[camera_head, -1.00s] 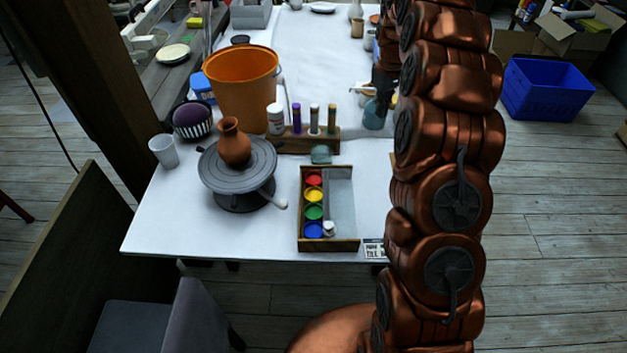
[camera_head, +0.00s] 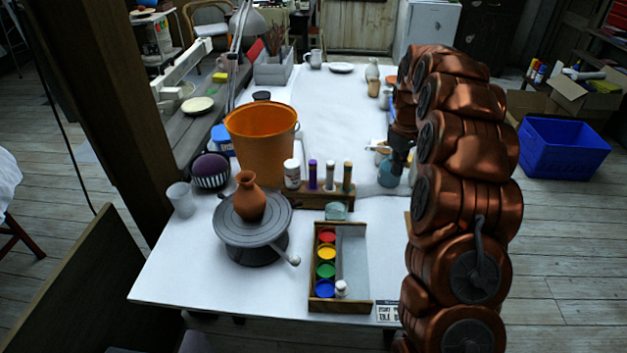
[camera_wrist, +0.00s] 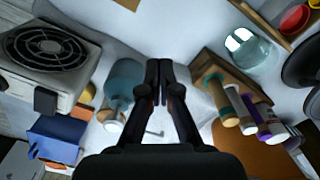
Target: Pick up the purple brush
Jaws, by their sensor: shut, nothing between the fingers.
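The purple brush (camera_head: 313,176) stands upright in a wooden holder (camera_head: 322,202) on the white table, between a white jar and two brown-topped brushes or tubes. In the wrist view a purple item (camera_wrist: 266,122) lies to the right of my fingers, beyond the two other items in the holder (camera_wrist: 205,72). My gripper (camera_wrist: 159,68) is shut and empty, with its black fingers together, left of the holder in that view. In the head view it is largely hidden by my arm, close to a teal bottle.
A teal bottle (camera_wrist: 122,82) is just left of my fingers in the wrist view. The orange bucket (camera_head: 258,155) stands behind the holder. A glass jar (camera_head: 337,211) and a paint box (camera_head: 350,262) are in front. A wheel with a clay vase (camera_head: 249,199) is front left.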

